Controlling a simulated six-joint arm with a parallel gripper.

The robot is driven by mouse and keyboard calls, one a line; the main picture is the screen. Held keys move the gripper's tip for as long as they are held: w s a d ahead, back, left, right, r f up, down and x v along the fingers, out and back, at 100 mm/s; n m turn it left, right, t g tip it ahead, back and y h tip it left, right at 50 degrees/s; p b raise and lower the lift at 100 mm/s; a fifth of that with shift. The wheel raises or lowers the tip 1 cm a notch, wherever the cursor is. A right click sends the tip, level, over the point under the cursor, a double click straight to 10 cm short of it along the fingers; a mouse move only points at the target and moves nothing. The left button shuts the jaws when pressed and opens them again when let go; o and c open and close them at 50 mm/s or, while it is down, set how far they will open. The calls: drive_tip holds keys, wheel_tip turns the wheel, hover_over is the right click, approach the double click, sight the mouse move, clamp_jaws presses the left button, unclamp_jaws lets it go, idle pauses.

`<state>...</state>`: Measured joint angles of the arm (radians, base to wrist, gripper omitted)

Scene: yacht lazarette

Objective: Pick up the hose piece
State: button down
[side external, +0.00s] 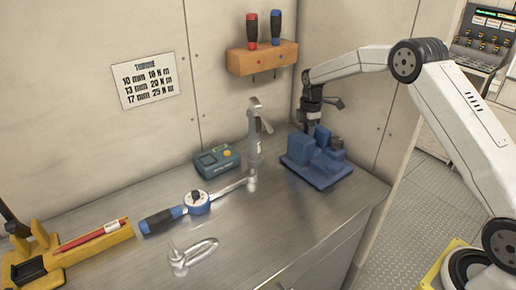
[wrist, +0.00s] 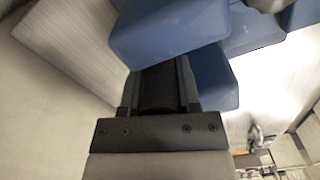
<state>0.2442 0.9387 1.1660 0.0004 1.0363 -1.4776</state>
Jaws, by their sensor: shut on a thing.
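My gripper (side external: 312,122) points down at the back of the blue block fixture (side external: 318,180), near the wall corner. In the wrist view my gripper (wrist: 158,84) is shut on a short dark piece, which looks like the hose piece (wrist: 158,92). It fills the space between the two fingers. Blue blocks (wrist: 170,30) of the fixture are close against the fingertips and hide its far end. In the side view the blue blocks hide most of the fingertips, and I cannot make out the hose piece there. I cannot tell whether it touches the fixture.
A tap-like grey post (side external: 255,135) and a teal device (side external: 217,161) stand left of the fixture. A torque wrench (side external: 197,202), a metal shackle (side external: 190,255) and a yellow holder (side external: 35,262) lie further left. A wooden screwdriver rack (side external: 262,59) hangs above. The front right steel worktop is clear.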

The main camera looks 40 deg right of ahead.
drive_tip(key=s+a+r, duration=0.3)
drive_tip(key=s+r, duration=0.7)
drive_tip(key=s, duration=0.3)
drive_tip(key=shift+s+r, duration=0.35)
drive_tip(key=shift+r, duration=0.05)
drive_tip(key=shift+d, duration=0.1)
idle(0.6)
drive_tip(key=w+d+n, duration=0.2)
drive_tip(key=w+n, duration=0.4)
drive_tip(key=w, duration=0.5)
drive_tip(key=shift+w+d+f+n, duration=0.25)
drive_tip(key=shift+d+n, duration=0.05)
drive_tip(key=shift+n, duration=0.1)
drive_tip(key=shift+f, duration=0.2)
